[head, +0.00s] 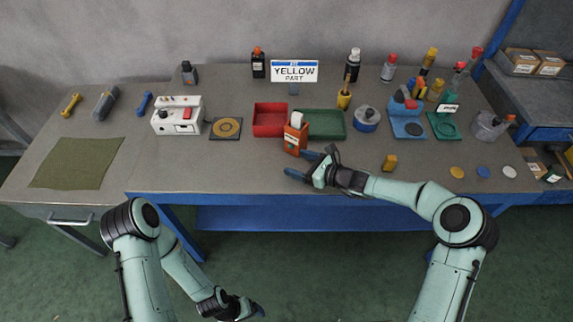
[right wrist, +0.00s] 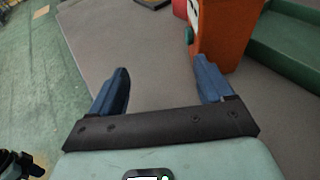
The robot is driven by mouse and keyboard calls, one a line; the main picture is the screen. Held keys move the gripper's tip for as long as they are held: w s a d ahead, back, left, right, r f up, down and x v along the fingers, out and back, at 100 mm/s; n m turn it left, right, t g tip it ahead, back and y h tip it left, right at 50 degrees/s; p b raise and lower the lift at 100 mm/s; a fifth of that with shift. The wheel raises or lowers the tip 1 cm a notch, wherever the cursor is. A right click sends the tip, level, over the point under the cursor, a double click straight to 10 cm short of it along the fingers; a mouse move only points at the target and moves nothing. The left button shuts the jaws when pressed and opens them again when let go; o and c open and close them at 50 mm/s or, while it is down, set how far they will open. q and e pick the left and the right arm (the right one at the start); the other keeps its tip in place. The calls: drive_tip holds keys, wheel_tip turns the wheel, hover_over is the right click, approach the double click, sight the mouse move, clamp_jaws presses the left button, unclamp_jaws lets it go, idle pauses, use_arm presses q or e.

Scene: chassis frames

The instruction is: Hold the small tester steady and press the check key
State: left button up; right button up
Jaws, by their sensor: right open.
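The small tester looks to be the upright orange device (head: 292,140) with a pale upper part, standing near the middle of the table in front of the trays. In the right wrist view the orange body (right wrist: 232,30) is at the top right, with a round green key (right wrist: 188,35) on its side; its top is cut off. My right gripper (head: 299,164) is open and empty, low over the table just in front of the tester; its blue fingers (right wrist: 162,66) are apart with bare table between them. My left gripper (head: 257,310) hangs low in front of the table, its finger opening unclear.
A red tray (head: 270,131) and a green tray (head: 335,136) lie behind the tester. A round-marked dark pad (head: 211,133) lies left.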

sight(291, 167)
drive_tip(key=shift+x, duration=1.85)
clamp_jaws()
drive_tip(key=shift+o, duration=0.5)
unclamp_jaws()
drive_tip(key=shift+o, duration=0.3)
